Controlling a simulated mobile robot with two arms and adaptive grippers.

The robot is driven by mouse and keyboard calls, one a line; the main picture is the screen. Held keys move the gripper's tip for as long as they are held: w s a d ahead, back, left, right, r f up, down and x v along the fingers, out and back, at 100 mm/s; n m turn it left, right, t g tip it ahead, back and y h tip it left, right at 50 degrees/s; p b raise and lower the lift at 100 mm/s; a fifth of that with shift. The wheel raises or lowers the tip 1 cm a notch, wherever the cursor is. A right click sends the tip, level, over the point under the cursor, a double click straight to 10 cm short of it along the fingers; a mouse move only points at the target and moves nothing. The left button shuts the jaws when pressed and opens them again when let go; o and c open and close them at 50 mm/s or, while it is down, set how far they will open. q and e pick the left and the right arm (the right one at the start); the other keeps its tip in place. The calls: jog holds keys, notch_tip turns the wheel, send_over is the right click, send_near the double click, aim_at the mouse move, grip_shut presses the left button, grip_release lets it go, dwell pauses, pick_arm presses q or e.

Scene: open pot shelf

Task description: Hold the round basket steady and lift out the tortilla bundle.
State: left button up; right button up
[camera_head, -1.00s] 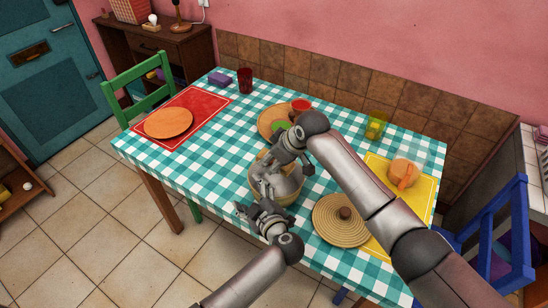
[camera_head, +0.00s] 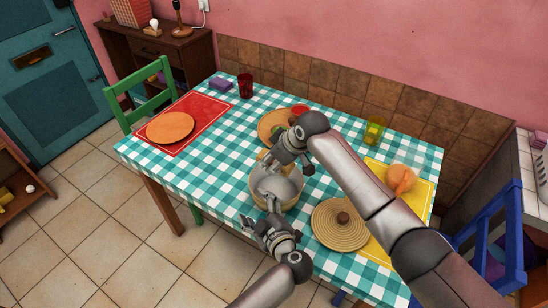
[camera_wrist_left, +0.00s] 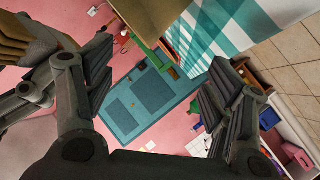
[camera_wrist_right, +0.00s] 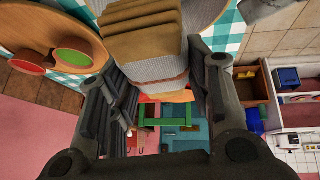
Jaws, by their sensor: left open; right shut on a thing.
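The round basket (camera_head: 255,194) stands near the table's front edge, with a grey-white cloth bundle (camera_head: 276,184), seemingly the tortilla bundle, inside it. My right gripper (camera_head: 268,160) is at the basket's far side. My left gripper (camera_head: 258,214) is open at the basket's near side, beside the table edge. The left wrist view shows nothing between its jaws (camera_wrist_left: 160,90). The gripper hides part of the basket's front.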

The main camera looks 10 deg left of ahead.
notch_tip(320, 180, up, 5)
jog(key=p, duration=0.4)
jog(key=shift+r+p, duration=0.2)
jog(key=shift+p, duration=0.2)
jog(key=shift+r+p, duration=0.5)
pick_arm(q)
jog(key=s+d+r, duration=0.2)
jog(key=s+r, duration=0.1)
jog(key=r, duration=0.2)
jog(key=shift+s+d+r, duration=0.15)
jog(key=shift+s+d, duration=0.2)
jog(key=shift+d, duration=0.05)
jog(key=shift+w, duration=0.1)
